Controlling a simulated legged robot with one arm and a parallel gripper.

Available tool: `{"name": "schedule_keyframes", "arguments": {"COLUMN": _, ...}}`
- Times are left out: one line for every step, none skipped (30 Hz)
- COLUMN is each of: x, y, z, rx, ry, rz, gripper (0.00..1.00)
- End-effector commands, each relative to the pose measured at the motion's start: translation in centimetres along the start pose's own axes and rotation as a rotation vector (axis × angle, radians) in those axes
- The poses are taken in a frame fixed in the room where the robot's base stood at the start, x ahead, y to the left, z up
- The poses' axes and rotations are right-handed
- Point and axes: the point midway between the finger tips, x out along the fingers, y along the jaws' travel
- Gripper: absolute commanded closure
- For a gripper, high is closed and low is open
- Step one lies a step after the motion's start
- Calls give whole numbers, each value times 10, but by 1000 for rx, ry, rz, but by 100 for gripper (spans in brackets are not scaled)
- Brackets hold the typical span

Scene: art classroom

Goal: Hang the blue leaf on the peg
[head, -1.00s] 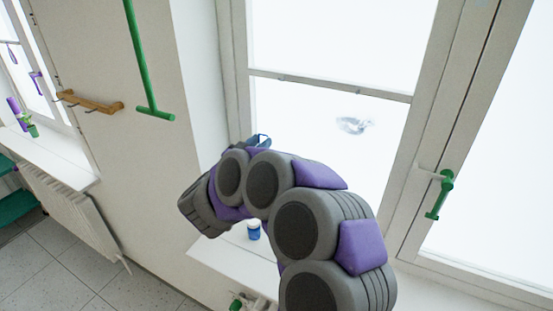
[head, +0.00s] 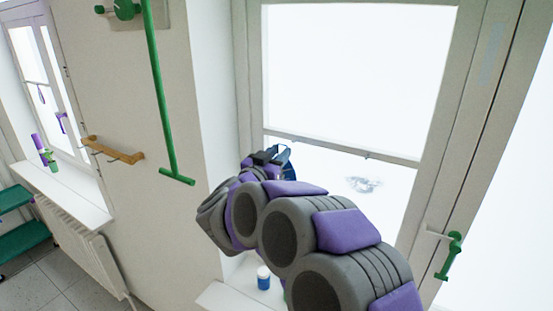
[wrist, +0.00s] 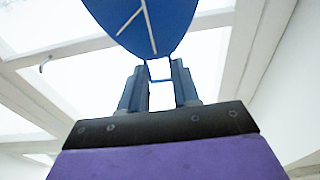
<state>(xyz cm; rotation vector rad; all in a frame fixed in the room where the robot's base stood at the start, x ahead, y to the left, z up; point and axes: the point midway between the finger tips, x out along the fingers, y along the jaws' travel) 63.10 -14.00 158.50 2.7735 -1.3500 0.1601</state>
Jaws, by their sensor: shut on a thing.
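The blue leaf (wrist: 150,25) fills the top of the wrist view, with pale vein lines on its face. A small blue loop joins it to the space between my fingertips. My gripper (wrist: 157,72) is shut on this loop end. In the head view my gripper (head: 264,158) is in front of the window, and a dark blue edge of the leaf (head: 286,158) shows just right of it, mostly hidden. A wooden rail with pegs (head: 115,150) is fixed to the wall at left, well apart from the gripper.
A green T-shaped rod (head: 160,90) hangs down the wall between the rail and my arm. A blue jar with a white lid (head: 263,280) stands on the sill below my arm. A green window handle (head: 449,256) is at right. A radiator (head: 75,245) is at lower left.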

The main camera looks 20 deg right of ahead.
Motion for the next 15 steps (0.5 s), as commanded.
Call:
{"name": "schedule_keyframes", "arguments": {"x": 3, "y": 0, "z": 1, "rx": 1, "ry": 1, "rz": 1, "gripper": 100}}
{"name": "schedule_keyframes", "arguments": {"x": 5, "y": 1, "z": 2, "rx": 1, "ry": 1, "rz": 2, "gripper": 100}}
{"name": "schedule_keyframes", "arguments": {"x": 7, "y": 1, "z": 2, "rx": 2, "ry": 1, "rz": 2, "gripper": 100}}
{"name": "schedule_keyframes", "arguments": {"x": 9, "y": 1, "z": 2, "rx": 2, "ry": 2, "rz": 3, "gripper": 100}}
{"name": "schedule_keyframes", "arguments": {"x": 10, "y": 1, "z": 2, "rx": 3, "ry": 2, "rz": 3, "gripper": 100}}
{"name": "schedule_keyframes", "arguments": {"x": 12, "y": 1, "z": 2, "rx": 3, "ry": 2, "rz": 4, "gripper": 100}}
{"name": "schedule_keyframes", "arguments": {"x": 14, "y": 1, "z": 3, "rx": 3, "ry": 2, "rz": 4, "gripper": 100}}
{"name": "schedule_keyframes", "arguments": {"x": 16, "y": 1, "z": 3, "rx": 4, "ry": 3, "rz": 5, "gripper": 100}}
{"name": "schedule_keyframes", "arguments": {"x": 18, "y": 1, "z": 3, "rx": 3, "ry": 3, "rz": 5, "gripper": 100}}
{"name": "schedule_keyframes", "arguments": {"x": 19, "y": 1, "z": 4, "rx": 3, "ry": 3, "rz": 5, "gripper": 100}}
{"name": "schedule_keyframes", "arguments": {"x": 21, "y": 1, "z": 4, "rx": 3, "ry": 3, "rz": 5, "gripper": 100}}
{"name": "schedule_keyframes", "arguments": {"x": 23, "y": 2, "z": 4, "rx": 2, "ry": 3, "rz": 5, "gripper": 100}}
{"name": "schedule_keyframes", "arguments": {"x": 24, "y": 2, "z": 5, "rx": 2, "ry": 3, "rz": 4, "gripper": 100}}
{"name": "schedule_keyframes", "arguments": {"x": 26, "y": 2, "z": 5, "rx": 1, "ry": 3, "rz": 4, "gripper": 100}}
{"name": "schedule_keyframes", "arguments": {"x": 28, "y": 2, "z": 6, "rx": 1, "ry": 2, "rz": 3, "gripper": 100}}
